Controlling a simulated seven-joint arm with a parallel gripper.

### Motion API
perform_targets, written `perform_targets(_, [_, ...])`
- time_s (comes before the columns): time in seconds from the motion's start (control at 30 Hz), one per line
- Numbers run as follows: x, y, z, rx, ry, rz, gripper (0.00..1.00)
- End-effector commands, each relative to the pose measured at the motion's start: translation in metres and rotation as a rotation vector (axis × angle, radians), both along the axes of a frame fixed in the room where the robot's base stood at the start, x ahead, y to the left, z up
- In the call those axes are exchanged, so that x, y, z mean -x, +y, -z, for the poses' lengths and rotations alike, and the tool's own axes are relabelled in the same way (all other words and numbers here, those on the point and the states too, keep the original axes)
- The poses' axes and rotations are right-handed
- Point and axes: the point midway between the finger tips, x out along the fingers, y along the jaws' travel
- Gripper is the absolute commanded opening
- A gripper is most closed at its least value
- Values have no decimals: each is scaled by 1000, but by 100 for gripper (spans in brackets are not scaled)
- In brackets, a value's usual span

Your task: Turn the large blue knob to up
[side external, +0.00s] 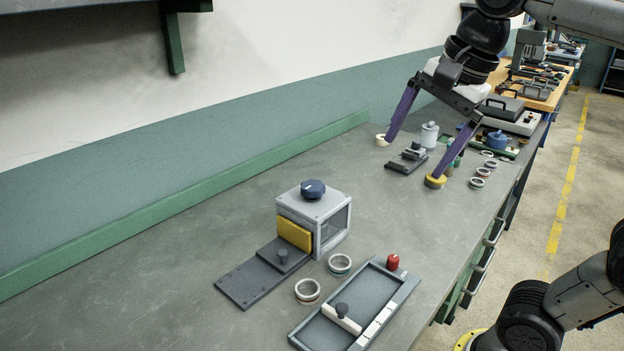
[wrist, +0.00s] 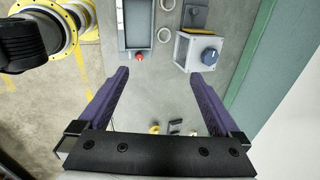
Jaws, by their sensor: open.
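The large blue knob (side external: 313,189) sits on top of a grey box (side external: 334,209) with clear sides and a yellow front panel. A white mark shows on the knob's top. The knob also shows in the wrist view (wrist: 209,56), near the top right, on the box (wrist: 183,52). My gripper (side external: 411,160) is open and empty, its two purple fingers spread wide. It is above the far part of the bench, behind and to the right of the box, apart from the knob. In the wrist view, the gripper (wrist: 158,74) has the knob ahead of its right finger.
A grey tray (side external: 300,337) with a slider and a red knob (side external: 393,262) lies in front of the box. Two rings (side external: 340,264) lie between them. A dark plate (side external: 240,283) extends from the box. Several small items stand around the gripper. A green ledge (side external: 180,228) edges the wall.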

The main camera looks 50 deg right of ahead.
Motion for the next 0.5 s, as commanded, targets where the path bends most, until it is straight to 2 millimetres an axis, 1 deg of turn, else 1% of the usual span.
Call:
perform_targets(0.03, [-17, -2, -11, -35, 19, 105, 99])
perform_targets(0.1, [-39, -4, -25, -85, 45, 267, 99])
perform_targets(0.23, [-82, -10, -42, -160, 95, 546, 99])
perform_targets(0.3, [-106, -14, -46, -190, 119, 677, 99])
perform_targets(0.37, [-127, -17, -45, -208, 141, 779, 99])
perform_targets(0.43, [-151, -22, -42, -224, 164, 880, 99])
perform_targets(0.5, [-176, -27, -35, -231, 185, 961, 99])
